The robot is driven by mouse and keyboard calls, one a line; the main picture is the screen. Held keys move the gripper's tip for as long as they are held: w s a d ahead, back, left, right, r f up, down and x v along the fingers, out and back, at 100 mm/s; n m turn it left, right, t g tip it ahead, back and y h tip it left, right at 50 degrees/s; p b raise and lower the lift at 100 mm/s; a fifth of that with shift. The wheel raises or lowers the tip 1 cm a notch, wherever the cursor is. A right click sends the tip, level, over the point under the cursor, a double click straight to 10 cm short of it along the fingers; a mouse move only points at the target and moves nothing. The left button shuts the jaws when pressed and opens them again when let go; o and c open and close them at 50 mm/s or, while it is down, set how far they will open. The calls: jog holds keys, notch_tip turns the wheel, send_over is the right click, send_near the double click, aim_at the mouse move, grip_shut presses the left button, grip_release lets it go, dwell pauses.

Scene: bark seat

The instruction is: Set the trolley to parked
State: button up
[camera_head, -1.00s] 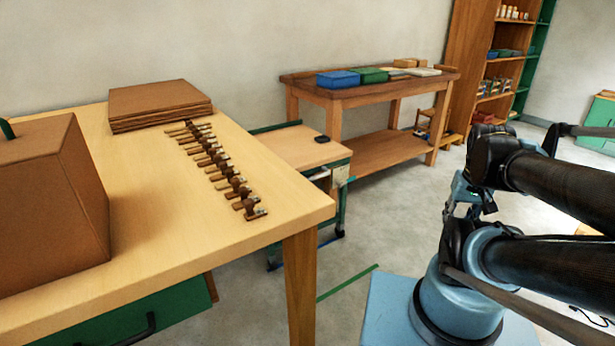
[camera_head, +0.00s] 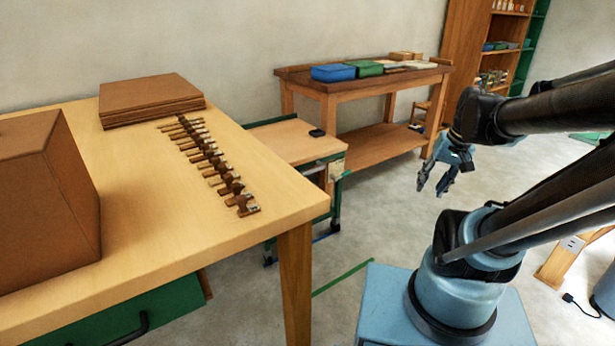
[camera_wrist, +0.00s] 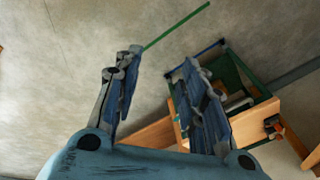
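The trolley (camera_head: 292,142) has a green frame and a light wooden top. It stands on the floor between the front table and the back bench. A small black item (camera_head: 317,133) lies on its top, and a pale plate (camera_head: 337,169) is on its right end. The front table hides part of its lower frame. The trolley also shows in the wrist view (camera_wrist: 266,112), partly behind the right finger. My gripper (camera_head: 432,187) is open and empty, in the air to the right of the trolley and apart from it. Its two spread fingers show in the wrist view (camera_wrist: 163,75).
The front table (camera_head: 255,215) holds a row of small brown-handled tools (camera_head: 213,160), stacked brown boards (camera_head: 150,95) and a large brown box (camera_head: 45,200). The back bench (camera_head: 385,85) carries blue and green bins. A green line (camera_head: 343,278) marks the floor. Floor right of the trolley is clear.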

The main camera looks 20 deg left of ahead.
jog(key=w+a+f+y, duration=0.1)
jog(key=w+a+y, duration=0.1)
jog(key=w+a, duration=0.55)
jog(key=w+a+g+y, duration=0.1)
jog(key=w+a+y, duration=0.25)
jog(key=w, duration=0.65)
jog(key=w+a+f+y, duration=0.1)
jog(key=w+a+y, duration=0.1)
jog(key=w+a, duration=0.6)
jog(key=g+y, duration=0.2)
jog(key=y, duration=0.5)
send_near(307, 174)
jog(key=shift+m, duration=0.3)
jog(key=a, duration=0.3)
jog(key=a+f, duration=0.1)
jog(key=a, duration=0.6)
jog(key=shift+w+a+f, duration=0.15)
jog(key=shift+a+f, duration=0.05)
jog(key=shift+f, duration=0.05)
jog(key=shift+c, duration=0.3)
grip_shut()
